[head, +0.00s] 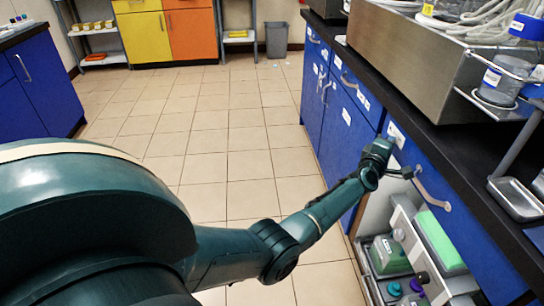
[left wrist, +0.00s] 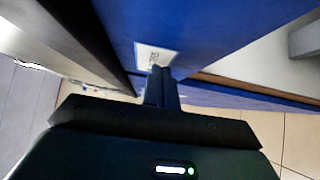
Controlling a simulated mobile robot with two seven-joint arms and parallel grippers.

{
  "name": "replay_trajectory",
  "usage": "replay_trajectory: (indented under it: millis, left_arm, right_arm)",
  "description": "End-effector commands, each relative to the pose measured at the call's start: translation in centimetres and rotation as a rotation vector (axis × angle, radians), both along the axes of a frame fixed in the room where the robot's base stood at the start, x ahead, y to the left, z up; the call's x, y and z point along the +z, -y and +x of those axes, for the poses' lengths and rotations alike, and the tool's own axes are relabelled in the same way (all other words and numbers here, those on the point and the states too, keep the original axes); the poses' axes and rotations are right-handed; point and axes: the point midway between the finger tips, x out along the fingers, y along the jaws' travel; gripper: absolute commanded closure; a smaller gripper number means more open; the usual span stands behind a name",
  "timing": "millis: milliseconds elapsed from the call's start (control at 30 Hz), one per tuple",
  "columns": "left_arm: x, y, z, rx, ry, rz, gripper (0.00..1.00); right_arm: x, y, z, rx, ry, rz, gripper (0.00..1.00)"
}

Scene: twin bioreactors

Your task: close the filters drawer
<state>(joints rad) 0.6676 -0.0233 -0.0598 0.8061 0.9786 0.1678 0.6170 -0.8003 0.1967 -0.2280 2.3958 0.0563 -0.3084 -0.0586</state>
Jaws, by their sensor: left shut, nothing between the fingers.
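My left gripper (head: 406,173) reaches from the left to the blue cabinet fronts on the right in the head view. Its fingers are shut and empty, close to a blue drawer front (head: 462,232) with a curved handle (head: 432,190) and a white label (head: 396,135). In the left wrist view the shut fingers (left wrist: 160,78) overlap the lower edge of a white label (left wrist: 155,57) on a blue panel (left wrist: 205,30). I cannot read the label, nor tell whether the fingertips touch the panel or how far the drawer stands out. My right gripper is out of view.
Below the drawer, an open compartment holds a pulled-out tray with green-topped boxes (head: 390,254). A black worktop (head: 455,150) with a steel unit (head: 415,60) and glassware overhangs the cabinets. A grey bin (head: 276,40) stands at the back.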

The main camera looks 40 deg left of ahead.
Motion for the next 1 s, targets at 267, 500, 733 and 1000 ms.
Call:
replay_trajectory:
  millis: [267, 500, 733, 1000]
  left_arm:
    - [0.15, 0.51, 0.56, -0.002, 0.001, 0.0, 1.0]
    - [0.39, 0.69, 0.64, -0.006, 0.004, -0.002, 1.0]
    - [0.45, 0.86, 0.65, -0.009, 0.004, -0.003, 1.0]
    - [0.46, 0.74, 0.43, -0.009, 0.004, -0.003, 1.0]
  right_arm:
    - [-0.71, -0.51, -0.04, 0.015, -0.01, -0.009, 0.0]
    - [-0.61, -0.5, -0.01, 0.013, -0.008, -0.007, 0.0]
    - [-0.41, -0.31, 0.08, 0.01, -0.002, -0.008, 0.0]
    - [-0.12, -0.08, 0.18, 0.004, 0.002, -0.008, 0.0]
